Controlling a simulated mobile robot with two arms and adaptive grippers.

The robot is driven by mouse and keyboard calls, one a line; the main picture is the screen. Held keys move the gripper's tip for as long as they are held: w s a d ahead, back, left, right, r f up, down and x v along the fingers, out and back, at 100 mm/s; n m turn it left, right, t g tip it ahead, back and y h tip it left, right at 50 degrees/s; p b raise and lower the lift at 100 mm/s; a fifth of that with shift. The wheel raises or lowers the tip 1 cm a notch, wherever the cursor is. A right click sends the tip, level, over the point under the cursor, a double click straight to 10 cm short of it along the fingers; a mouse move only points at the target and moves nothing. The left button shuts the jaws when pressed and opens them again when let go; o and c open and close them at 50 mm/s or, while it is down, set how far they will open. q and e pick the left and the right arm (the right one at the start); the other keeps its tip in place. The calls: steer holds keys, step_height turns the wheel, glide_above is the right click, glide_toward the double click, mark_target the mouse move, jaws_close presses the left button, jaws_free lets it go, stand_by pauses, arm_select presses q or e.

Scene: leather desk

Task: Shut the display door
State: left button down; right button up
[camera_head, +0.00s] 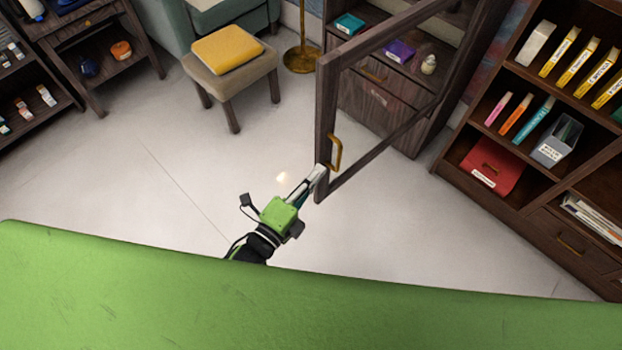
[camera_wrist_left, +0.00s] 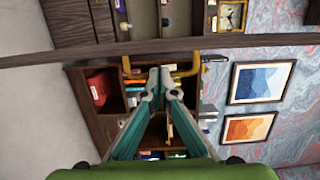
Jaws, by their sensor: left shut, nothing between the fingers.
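The display door (camera_head: 327,115) is a dark wood frame with a clear pane, and it stands wide open from the display cabinet (camera_head: 385,105). A brass handle (camera_head: 337,153) is on its free edge. My left gripper (camera_head: 318,172) is shut and empty, with its tips at the door's lower free corner, close to the handle. In the left wrist view the shut fingertips (camera_wrist_left: 163,84) lie in front of the handle (camera_wrist_left: 188,70), between its two ends, with the door frame (camera_wrist_left: 230,43) behind. I cannot tell whether they touch. My right gripper is not in view.
A bookcase (camera_head: 520,75) with books and a red box stands at the right. A stool (camera_head: 238,80) with a yellow cushion and a brass lamp base (camera_head: 302,59) stand left of the door. The pale floor (camera_head: 150,165) left of my gripper is clear.

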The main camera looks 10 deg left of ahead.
mark_target(331, 156)
arm_select(q)
steer(key=x, duration=0.6)
steer(key=shift+w+d, duration=0.2)
